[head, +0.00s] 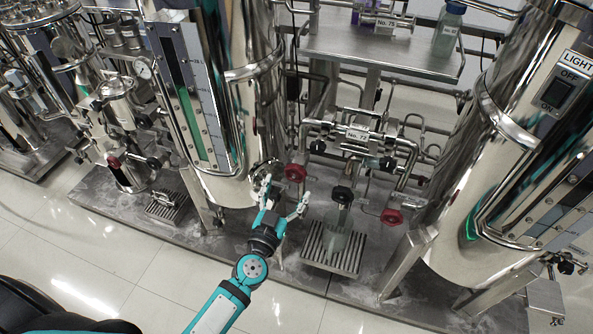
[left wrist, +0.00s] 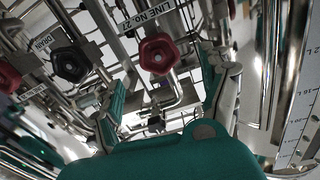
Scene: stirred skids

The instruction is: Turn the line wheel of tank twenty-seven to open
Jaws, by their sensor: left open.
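The line wheel (head: 295,172) is a small red handwheel on the pipework at the foot of the middle tank (head: 255,100). In the left wrist view the red wheel (left wrist: 158,53) sits beside a tag (left wrist: 152,18) reading "LINE No. 27". My left gripper (head: 284,192) is open and empty, just in front of and below the wheel in the head view. In the left wrist view the wheel shows beyond and between the spread fingers (left wrist: 170,82), and they appear apart from it. Which way the wheel is set cannot be told. My right gripper is not in view.
A black drain wheel (head: 341,195) and a second red wheel (head: 391,216) are to the right. A clear vessel (head: 338,238) stands on a grate (head: 318,256) below. Pipes crowd behind, and another tank (head: 500,150) stands at right. The floor (head: 170,265) in front is clear.

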